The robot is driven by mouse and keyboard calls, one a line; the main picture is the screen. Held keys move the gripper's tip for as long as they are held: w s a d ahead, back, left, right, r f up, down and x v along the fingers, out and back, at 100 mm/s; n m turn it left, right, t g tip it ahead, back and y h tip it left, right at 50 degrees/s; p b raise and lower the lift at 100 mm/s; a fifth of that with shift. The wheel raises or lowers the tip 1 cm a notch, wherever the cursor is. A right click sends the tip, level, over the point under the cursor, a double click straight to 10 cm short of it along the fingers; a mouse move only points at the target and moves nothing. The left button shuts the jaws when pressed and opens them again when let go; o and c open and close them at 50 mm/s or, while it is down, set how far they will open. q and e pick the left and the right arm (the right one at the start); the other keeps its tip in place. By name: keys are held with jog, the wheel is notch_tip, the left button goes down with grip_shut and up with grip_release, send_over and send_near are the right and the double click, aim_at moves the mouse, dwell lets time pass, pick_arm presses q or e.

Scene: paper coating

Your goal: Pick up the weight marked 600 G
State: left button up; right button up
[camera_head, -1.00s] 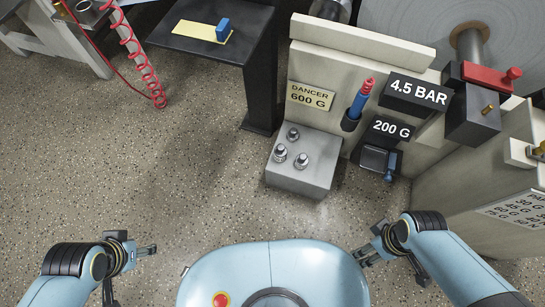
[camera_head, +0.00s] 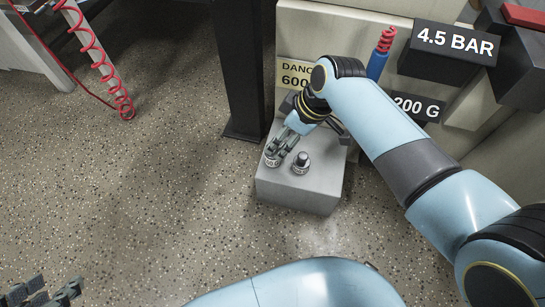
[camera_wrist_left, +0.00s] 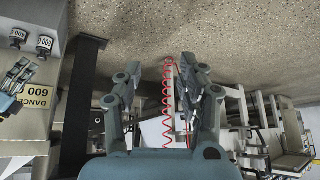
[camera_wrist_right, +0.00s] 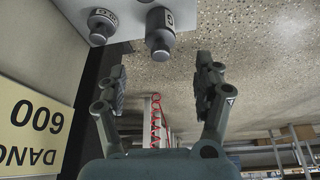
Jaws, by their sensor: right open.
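Small grey metal weights stand on a light grey block (camera_head: 300,193). One weight (camera_head: 301,163) is at the block's middle and another (camera_head: 271,160) at its left, partly behind my right gripper (camera_head: 281,148). I cannot see a third weight. My right gripper is open, with its fingers at the left weight in the head view. In the right wrist view two labelled weights, one left (camera_wrist_right: 102,24) and one right (camera_wrist_right: 160,34), stand beyond the open, empty fingers (camera_wrist_right: 160,85); I cannot read their labels surely. My left gripper (camera_wrist_left: 165,75) is open and empty, low left in the head view.
The yellow "DANCER 600 G" sign (camera_head: 292,72) is on the panel behind the block. A dark table leg (camera_head: 245,90) stands left of the block. Black "4.5 BAR" (camera_head: 452,42) and "200 G" (camera_head: 418,107) signs are at the right.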

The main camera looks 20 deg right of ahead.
aim_at(278, 148)
jog(key=shift+b+x, duration=0.5)
jog(key=shift+x, duration=0.6)
jog(key=shift+a+f+b, duration=0.1)
jog(key=shift+f+b, duration=0.25)
jog(key=shift+f, duration=0.15)
pick_arm(q)
jog(key=shift+s+f+t+b, duration=0.5)
jog(key=shift+f+t+b, duration=0.3)
jog(key=shift+f+t, duration=1.25)
pick_arm(e)
jog(key=shift+w+a+f, duration=0.1)
jog(key=shift+f, duration=0.8)
jog(key=shift+b+x, duration=1.55)
jog(key=shift+x, duration=0.15)
pick_arm(q)
jog(key=w+d+r+m+t+h, duration=0.1)
jog(key=w+d+r+t, duration=0.1)
jog(key=w+r+t, duration=0.6)
notch_tip(278, 148, up, 7)
jog(key=shift+w+r+m+t+h, duration=0.1)
jog(key=shift+w+m+t+h, duration=0.25)
jog(key=shift+w, duration=0.55)
jog(key=shift+d, duration=0.1)
pick_arm(e)
jog(key=shift+c, duration=0.3)
grip_shut()
